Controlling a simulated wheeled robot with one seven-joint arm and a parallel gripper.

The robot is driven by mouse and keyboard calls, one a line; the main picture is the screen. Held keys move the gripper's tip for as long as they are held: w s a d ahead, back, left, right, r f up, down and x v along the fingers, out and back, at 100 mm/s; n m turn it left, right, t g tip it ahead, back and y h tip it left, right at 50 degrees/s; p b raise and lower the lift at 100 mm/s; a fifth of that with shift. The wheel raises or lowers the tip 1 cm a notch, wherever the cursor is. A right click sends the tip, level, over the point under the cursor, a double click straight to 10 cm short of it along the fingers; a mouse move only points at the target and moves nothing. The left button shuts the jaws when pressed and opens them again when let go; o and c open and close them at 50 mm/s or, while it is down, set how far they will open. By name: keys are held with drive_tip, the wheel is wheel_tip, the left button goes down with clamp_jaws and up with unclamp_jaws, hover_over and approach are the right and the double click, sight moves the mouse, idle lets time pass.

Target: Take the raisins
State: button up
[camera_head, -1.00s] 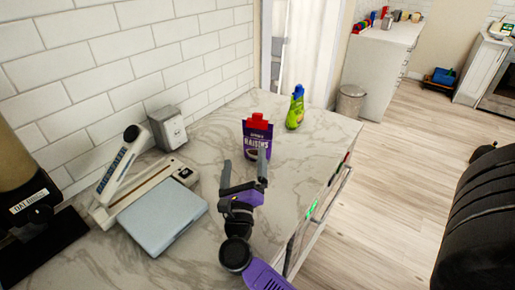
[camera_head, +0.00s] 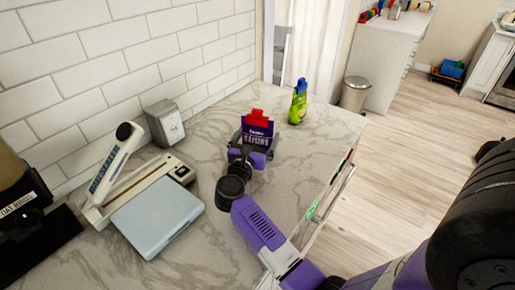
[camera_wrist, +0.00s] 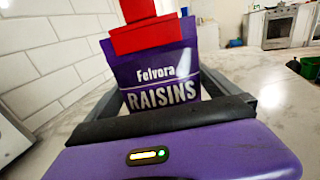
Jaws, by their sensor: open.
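The raisins (camera_head: 257,131) are a purple carton with a red top, upright on the marble counter. The carton also fills the middle of the wrist view (camera_wrist: 160,75), with the word RAISINS facing my camera. My gripper (camera_head: 252,141) is open right at the carton, with its grey fingers on either side of it. In the wrist view a finger shows along each side of the carton (camera_wrist: 165,97). I cannot tell whether the fingers touch it. The carton's lower part is hidden by my gripper.
A green bottle with a blue cap (camera_head: 298,103) stands behind and to the right of the carton. The marble counter (camera_head: 215,235) is clear around my arm.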

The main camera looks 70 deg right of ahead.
drive_tip(key=shift+w+d, duration=0.15)
drive_tip(key=shift+d, duration=1.15)
drive_tip(key=c, duration=1.3)
drive_tip(key=shift+r, duration=0.15)
drive_tip(key=shift+c, duration=0.2)
